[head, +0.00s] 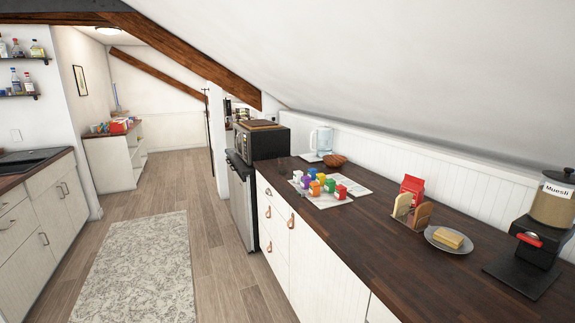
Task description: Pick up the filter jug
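A clear, pale-blue jug with a handle (322,139), which looks like the filter jug, stands upright at the far end of the dark wooden worktop (385,240). It is near the white panelled wall, just right of the black microwave. Something white and flat lies under or beside its base. A brown bowl (335,161) is close in front of it on the right. Neither of my grippers is in view.
Several small coloured jars (315,188) stand on paper sheets in front of the jug. Nearer are a toast rack (411,213), butter plate (453,240) and muesli dispenser (545,215). The microwave (260,142) is left. The floor by the rug (140,270) is clear; the ceiling slopes low.

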